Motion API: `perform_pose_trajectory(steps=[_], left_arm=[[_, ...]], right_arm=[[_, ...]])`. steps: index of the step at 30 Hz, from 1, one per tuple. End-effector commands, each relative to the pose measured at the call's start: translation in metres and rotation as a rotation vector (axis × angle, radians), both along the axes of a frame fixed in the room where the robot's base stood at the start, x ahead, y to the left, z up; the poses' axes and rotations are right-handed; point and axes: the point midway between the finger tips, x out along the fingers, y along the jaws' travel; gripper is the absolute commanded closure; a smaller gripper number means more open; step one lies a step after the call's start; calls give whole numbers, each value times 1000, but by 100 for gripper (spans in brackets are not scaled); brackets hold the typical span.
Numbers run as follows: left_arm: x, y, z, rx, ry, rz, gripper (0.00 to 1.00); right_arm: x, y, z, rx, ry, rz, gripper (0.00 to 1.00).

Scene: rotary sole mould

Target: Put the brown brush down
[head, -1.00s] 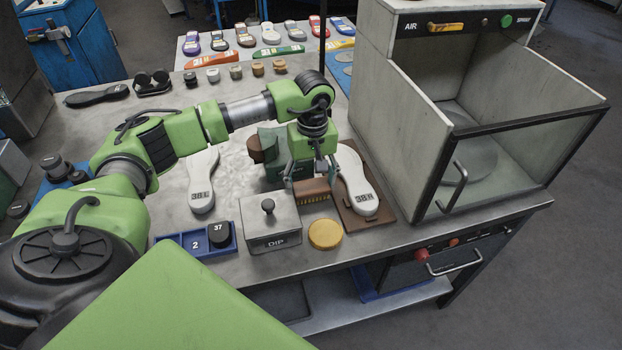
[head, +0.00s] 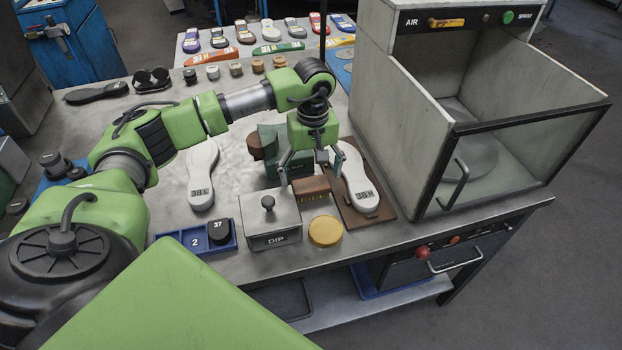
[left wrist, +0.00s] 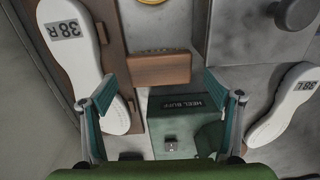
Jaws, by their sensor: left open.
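The brown brush (head: 311,190) lies on the metal table between the DIP box and the brown board. In the left wrist view the brush (left wrist: 160,69) shows whole, with its bristle edge turned toward the yellow disc. My left gripper (head: 310,171) is open and empty above the brush. Its fingers stand apart, one to each side of the brush; in the left wrist view the open fingertips (left wrist: 159,84) frame it without touching. My right gripper is not in view.
The DIP box (head: 270,226) is left of the brush, the yellow disc (head: 325,231) in front. The 38 R sole (head: 356,177) lies on the brown board (head: 384,211) at right. The green heel buff unit (head: 271,151) stands behind. The 38 L sole (head: 203,172) lies left.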

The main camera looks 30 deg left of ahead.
Motion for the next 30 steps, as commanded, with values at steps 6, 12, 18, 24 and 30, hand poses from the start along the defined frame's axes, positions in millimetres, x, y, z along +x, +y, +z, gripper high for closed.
perform_pose_trajectory(steps=[6,12,18,24,30], left_arm=[[2,-1,47,-1,-7,1,18],[2,-1,84,-1,-4,0,18],[1,-1,101,-1,-1,-1,18],[1,-1,103,-1,0,0,18],[1,-1,103,-1,0,0,18]], right_arm=[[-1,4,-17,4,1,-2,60],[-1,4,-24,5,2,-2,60],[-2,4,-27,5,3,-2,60],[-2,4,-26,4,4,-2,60],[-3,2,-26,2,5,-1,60]])
